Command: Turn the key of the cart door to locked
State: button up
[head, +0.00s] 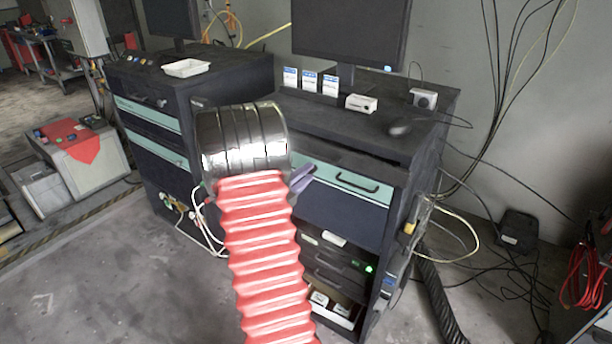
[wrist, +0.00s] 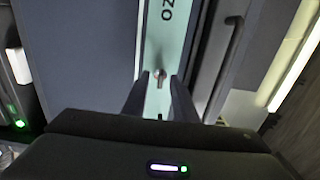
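The key (wrist: 160,76) is a small metal piece in a round lock on the pale teal strip of the cart door (wrist: 176,42). In the wrist view its bow stands along the picture's vertical. My gripper (wrist: 158,90) is open, its two dark fingers on either side of the key with a gap to each; I cannot tell whether the tips reach past it. In the head view the door (head: 336,204) shows as a teal strip over a dark blue panel; my arm hides the key and most of my gripper.
The dark cart (head: 425,137) carries a monitor (head: 350,32) and small boxes on top. A dark handle (wrist: 225,66) lies right of the key in the wrist view. A second cabinet (head: 150,80) stands at left. Cables and a ribbed hose (head: 440,300) lie at right; floor at front left is clear.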

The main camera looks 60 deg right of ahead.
jog(key=shift+d, duration=0.35)
jog(key=shift+c, duration=0.2)
grip_shut()
jog(key=shift+a, duration=0.15)
